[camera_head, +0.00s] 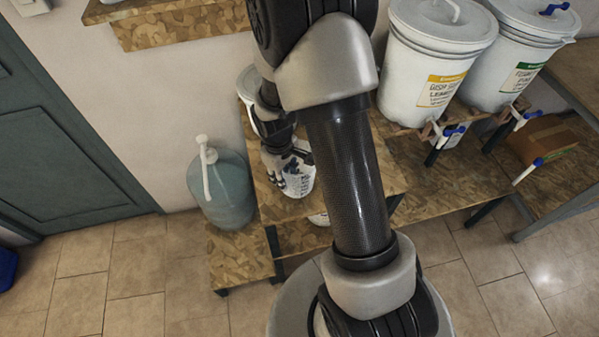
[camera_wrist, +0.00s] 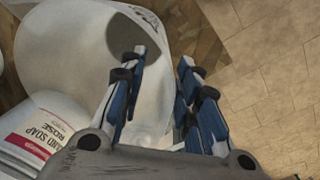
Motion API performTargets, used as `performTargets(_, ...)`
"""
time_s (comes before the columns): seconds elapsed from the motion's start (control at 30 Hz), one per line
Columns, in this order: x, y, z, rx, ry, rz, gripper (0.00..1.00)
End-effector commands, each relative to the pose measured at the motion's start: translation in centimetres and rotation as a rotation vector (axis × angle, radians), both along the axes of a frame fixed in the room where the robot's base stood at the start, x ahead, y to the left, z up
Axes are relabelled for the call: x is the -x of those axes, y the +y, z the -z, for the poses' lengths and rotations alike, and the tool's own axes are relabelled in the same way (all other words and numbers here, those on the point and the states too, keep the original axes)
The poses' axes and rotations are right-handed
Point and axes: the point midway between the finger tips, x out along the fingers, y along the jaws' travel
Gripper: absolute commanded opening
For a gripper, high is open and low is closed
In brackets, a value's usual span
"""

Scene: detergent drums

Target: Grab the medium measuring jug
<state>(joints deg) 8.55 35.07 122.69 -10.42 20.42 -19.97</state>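A white jug (camera_head: 298,184) with dark markings stands on the wooden shelf in the head view, partly hidden by my gripper (camera_head: 289,164). In the wrist view, a large white vessel (camera_wrist: 62,45), apparently this jug, fills the upper left, with a shaded opening near its right side. My gripper (camera_wrist: 164,55) has its two blue-and-black fingers apart. The left finger lies over the white vessel and the right one is at its right edge, over the floor. A white part of the vessel shows between them. I cannot tell whether the fingers touch it.
A white container labelled hand soap rose (camera_wrist: 32,140) is close at the lower left of the wrist view. A blue-green pump bottle (camera_head: 221,190) stands left of the jug. White drums with taps (camera_head: 436,50) stand at the right. Tiled floor (camera_head: 110,275) is clear in front.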

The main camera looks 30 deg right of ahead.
Motion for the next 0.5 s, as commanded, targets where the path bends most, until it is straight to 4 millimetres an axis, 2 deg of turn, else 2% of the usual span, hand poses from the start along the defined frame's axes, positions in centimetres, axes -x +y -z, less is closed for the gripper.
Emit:
performTargets(0.1,0.4,-0.1,2.2,0.0,0.004,0.0,0.3)
performTargets(0.23,0.4,-0.2,4.1,-0.001,0.004,0.0,0.3)
performTargets(0.5,0.3,-0.2,4.4,-0.001,0.001,0.0,0.3)
